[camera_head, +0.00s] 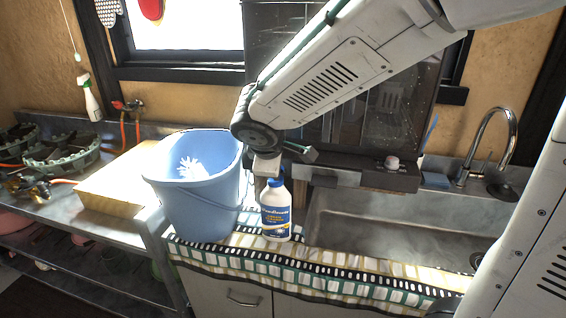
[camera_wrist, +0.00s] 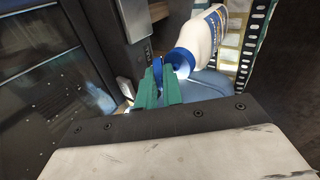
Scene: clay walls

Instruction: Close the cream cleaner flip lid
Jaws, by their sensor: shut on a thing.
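The cream cleaner bottle (camera_head: 276,218) is white with a blue and yellow label and stands upright on the patterned cloth at the sink's left. In the wrist view the bottle (camera_wrist: 208,38) appears tilted, with its blue cap (camera_wrist: 182,60) facing my gripper. My gripper (camera_wrist: 157,88) has green fingers, which are shut on the blue flip lid (camera_wrist: 157,72) beside the cap. The lid seems to stand up from the cap; its hinge is not clear. In the head view my gripper is above the bottle's top, mostly hidden by my wrist.
A light blue bucket (camera_head: 195,200) stands close to the bottle's left. The sink (camera_head: 390,235) and its tap (camera_head: 495,140) are to the right. A dark appliance (camera_head: 375,177) stands behind. A gas burner (camera_head: 60,150) and a spray bottle (camera_head: 90,98) are far left.

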